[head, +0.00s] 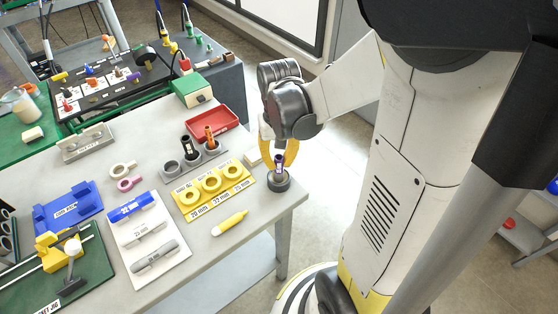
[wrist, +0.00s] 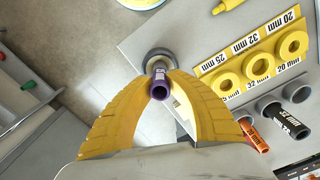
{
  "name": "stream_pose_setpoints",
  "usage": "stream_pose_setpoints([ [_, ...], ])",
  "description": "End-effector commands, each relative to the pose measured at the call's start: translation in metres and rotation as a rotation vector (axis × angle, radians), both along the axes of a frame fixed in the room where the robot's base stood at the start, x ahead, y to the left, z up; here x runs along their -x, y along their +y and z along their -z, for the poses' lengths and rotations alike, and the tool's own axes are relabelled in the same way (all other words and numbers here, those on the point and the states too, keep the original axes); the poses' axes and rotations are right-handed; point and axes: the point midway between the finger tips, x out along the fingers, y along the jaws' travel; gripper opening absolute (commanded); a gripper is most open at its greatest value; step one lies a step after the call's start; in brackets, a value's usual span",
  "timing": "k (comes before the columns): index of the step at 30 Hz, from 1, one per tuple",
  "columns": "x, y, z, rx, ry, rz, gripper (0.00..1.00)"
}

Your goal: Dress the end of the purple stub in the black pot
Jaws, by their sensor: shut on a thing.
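My gripper (head: 279,158) is shut on the purple stub (head: 279,163), with its yellow fingers on both sides. The stub stands roughly upright over the black pot (head: 278,184), near the table's right corner. Its lower end meets the pot's opening in the head view; I cannot tell how deep it sits. In the wrist view the stub's open near end (wrist: 160,90) shows between the fingertips (wrist: 160,82). The pot's round rim (wrist: 158,53) shows just beyond, with its inside partly hidden by the stub.
A yellow size board (head: 213,190) with several rings lies left of the pot. A grey holder (head: 193,163) with black and orange pipes, a red tray (head: 212,122) and a yellow marker-like tool (head: 230,223) are nearby. A small cream block (head: 253,158) sits close to the gripper.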

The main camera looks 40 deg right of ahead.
Motion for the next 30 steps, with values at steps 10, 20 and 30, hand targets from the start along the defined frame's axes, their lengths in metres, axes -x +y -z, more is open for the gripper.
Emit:
stream_pose_setpoints([
  [10,0.0,0.0,0.0016,0.0,0.0,0.398,0.0],
  [20,-0.0001,0.0,0.0008,0.0,-0.001,-0.081,0.0],
  [30,-0.0001,0.0,0.0008,0.0,0.0,0.024,0.0],
])
